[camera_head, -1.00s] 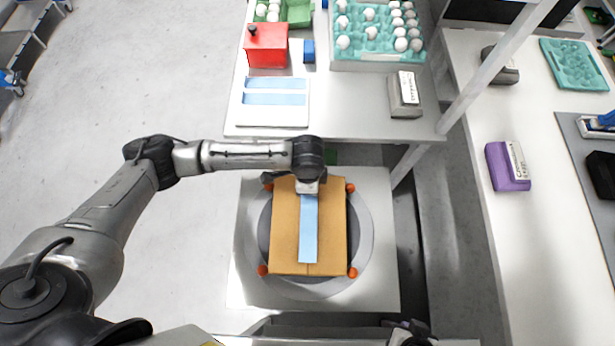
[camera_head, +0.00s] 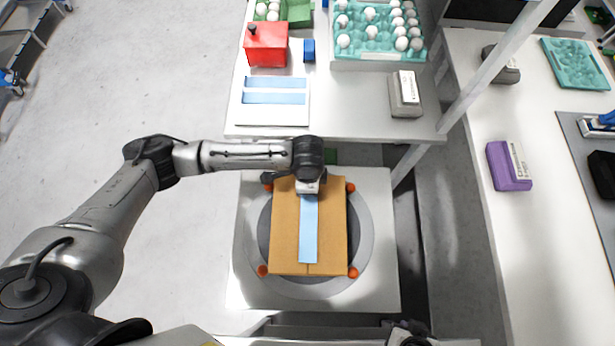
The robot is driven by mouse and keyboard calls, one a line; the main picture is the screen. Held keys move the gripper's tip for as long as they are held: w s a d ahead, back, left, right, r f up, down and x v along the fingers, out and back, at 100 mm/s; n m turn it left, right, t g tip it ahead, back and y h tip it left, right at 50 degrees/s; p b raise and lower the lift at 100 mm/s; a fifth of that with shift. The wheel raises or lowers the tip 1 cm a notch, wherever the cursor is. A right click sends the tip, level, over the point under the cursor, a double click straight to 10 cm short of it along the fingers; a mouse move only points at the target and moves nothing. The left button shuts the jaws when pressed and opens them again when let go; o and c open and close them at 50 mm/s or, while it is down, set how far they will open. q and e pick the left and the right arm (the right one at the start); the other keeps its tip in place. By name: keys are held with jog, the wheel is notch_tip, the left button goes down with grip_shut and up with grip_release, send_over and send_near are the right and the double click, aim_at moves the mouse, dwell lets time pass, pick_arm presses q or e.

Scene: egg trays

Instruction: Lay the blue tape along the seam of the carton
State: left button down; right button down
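The brown carton (camera_head: 334,245) lies on a round grey plate on a white stand, with orange knobs at its corners. A blue tape strip (camera_head: 308,235) lies lengthwise along the carton's middle, over the seam line, which shows just below the strip's near end. My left gripper (camera_head: 310,187) is over the strip's far end, pointing down. Its wrist hides the fingertips, so I cannot tell whether it grips the tape or only touches it. A dark part at the bottom edge, seemingly my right gripper (camera_head: 407,334), is cut off and unclear.
Two more blue strips (camera_head: 275,98) lie on a white board (camera_head: 272,115) on the back table. Beyond are a red box (camera_head: 266,50), a blue block (camera_head: 309,50) and a teal egg tray (camera_head: 377,55). A white post (camera_head: 470,95) rises at the right of the stand.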

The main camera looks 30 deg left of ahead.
pick_arm(q)
jog(key=c, duration=1.8)
grip_release()
jog(key=shift+f, duration=0.25)
jog(key=o, duration=0.5)
jog(key=shift+r, duration=0.15)
jog(key=shift+r+p, duration=0.75)
jog(key=shift+p, duration=0.35)
jog(key=shift+r+p, duration=1.7)
jog(key=shift+p, duration=0.45)
jog(key=shift+r+p, duration=1.45)
jog(key=shift+p, duration=0.35)
